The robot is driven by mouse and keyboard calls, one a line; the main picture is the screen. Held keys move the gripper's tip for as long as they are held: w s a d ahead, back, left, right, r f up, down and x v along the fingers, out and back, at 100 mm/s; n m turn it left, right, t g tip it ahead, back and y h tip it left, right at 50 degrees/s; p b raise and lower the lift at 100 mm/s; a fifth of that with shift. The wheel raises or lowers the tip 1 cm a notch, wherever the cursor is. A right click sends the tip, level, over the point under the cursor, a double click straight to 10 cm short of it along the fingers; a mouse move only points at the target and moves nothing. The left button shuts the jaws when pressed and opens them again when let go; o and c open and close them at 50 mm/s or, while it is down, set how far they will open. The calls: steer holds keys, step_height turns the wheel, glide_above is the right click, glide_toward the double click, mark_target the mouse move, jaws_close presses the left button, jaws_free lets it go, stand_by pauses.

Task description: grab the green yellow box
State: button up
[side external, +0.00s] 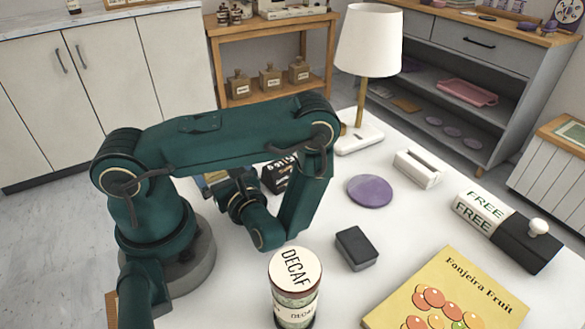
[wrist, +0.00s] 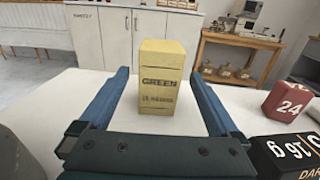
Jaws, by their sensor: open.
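The yellow box (wrist: 158,85) with the dark word GREEN stands upright on the white table in the wrist view. My gripper (wrist: 160,76) is open, with one blue finger on each side of the box in the picture. There is a visible gap between the box and each finger, and nothing is held. I cannot tell exactly how deep the box lies between the fingers. In the side view my arm hides most of the gripper area, and only a small yellowish patch (side external: 214,177) shows there, which I cannot identify for sure.
In the wrist view a red block marked 24 (wrist: 287,99) and a black box (wrist: 287,156) stand at right. In the side view a decaf tin (side external: 296,290), dark grey block (side external: 356,248), purple disc (side external: 370,191), lamp (side external: 368,42) and yellow book (side external: 447,295) occupy the table.

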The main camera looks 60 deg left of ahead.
steer(key=shift+s+a, duration=0.15)
steer(key=shift+a, duration=1.65)
steer(key=c, duration=1.5)
steer(key=shift+o, duration=0.2)
